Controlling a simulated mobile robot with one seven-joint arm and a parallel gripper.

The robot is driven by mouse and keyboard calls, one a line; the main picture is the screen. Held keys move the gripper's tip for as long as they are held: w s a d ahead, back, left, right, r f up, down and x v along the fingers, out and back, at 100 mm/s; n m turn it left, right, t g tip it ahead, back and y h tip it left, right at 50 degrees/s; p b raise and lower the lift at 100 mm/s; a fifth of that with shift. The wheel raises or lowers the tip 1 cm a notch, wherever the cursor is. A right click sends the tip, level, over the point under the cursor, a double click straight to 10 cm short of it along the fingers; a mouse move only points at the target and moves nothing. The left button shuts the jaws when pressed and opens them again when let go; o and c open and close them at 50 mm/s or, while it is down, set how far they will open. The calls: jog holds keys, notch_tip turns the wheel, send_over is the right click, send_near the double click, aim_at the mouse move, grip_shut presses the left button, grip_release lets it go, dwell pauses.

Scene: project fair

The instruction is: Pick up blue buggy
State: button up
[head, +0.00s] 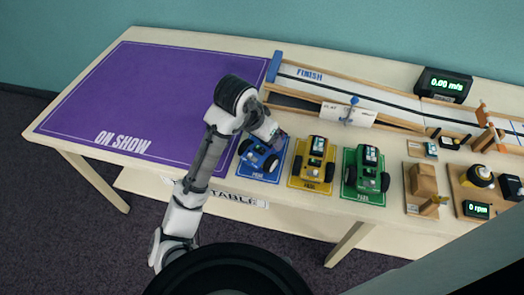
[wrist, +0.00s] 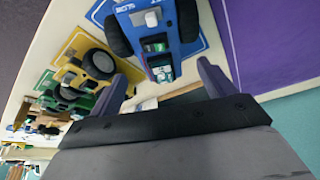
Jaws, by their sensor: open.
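The blue buggy (head: 258,156) stands on a blue mat (head: 268,178) at the left end of a row of three buggies. In the wrist view the blue buggy (wrist: 155,35) is at the top middle, with dark wheels on its sides and a small green and white part on it. My gripper (head: 276,138) is above the far right side of the buggy, which it partly hides in the head view. In the wrist view my gripper (wrist: 162,76) is open and empty, its two fingers apart below the buggy's near end. I cannot tell whether they touch it.
A yellow buggy (head: 317,158) and a green buggy (head: 366,170) stand on mats to the right. A track (head: 310,85) with wooden walls runs behind. The purple ON SHOW area (head: 150,95) on the left is clear. Wooden stands (head: 423,183) are further right.

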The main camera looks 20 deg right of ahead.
aim_at(265, 148)
jog(key=shift+b+x, duration=0.45)
jog(key=shift+x, duration=2.25)
jog(key=shift+s+a, duration=0.1)
jog(key=shift+a, duration=0.05)
jog(key=c, duration=0.9)
